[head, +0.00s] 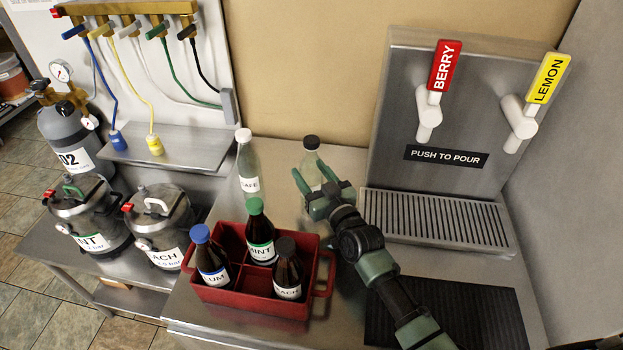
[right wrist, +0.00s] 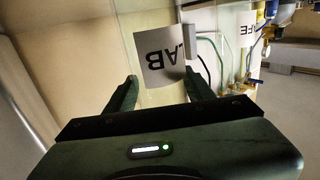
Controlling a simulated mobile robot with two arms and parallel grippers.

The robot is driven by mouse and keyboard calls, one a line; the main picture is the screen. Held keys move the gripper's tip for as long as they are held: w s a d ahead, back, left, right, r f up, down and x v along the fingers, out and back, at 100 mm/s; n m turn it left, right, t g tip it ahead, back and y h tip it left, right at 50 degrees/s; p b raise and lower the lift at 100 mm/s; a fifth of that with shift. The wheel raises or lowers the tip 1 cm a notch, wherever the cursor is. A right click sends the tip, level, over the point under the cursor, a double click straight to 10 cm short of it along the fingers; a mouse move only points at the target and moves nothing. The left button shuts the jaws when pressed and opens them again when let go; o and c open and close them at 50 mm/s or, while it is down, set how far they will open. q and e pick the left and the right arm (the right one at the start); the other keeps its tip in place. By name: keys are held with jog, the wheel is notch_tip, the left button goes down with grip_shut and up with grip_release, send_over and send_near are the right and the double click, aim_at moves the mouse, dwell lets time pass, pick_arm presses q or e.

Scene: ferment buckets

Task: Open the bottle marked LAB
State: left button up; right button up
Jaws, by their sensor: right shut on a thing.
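The LAB bottle (head: 311,165) is clear with a black cap and stands upright at the back of the steel counter. The cap is on it. My right gripper (head: 316,184) reaches it from the front, its fingers around the body, and hides its lower part and label in the head view. In the right wrist view the bottle's white label (right wrist: 160,56) reads LAB, upside down, between the two fingers of my right gripper (right wrist: 162,88). The gripper is shut on the bottle. My left gripper is not in view.
A clear bottle marked AFE (head: 248,165) with a white cap stands to the left. A red crate (head: 240,302) with several brown bottles is in front. A drip tray (head: 435,216) and tap panel (head: 400,120) are on the right. Two steel kegs (head: 160,218) stand far left.

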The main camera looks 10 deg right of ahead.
jog(key=shift+r, duration=0.1)
notch_tip(320, 180, up, 20)
jog(key=shift+f+b, duration=0.1)
jog(key=shift+b, duration=0.25)
jog(key=o, duration=1.1)
grip_shut()
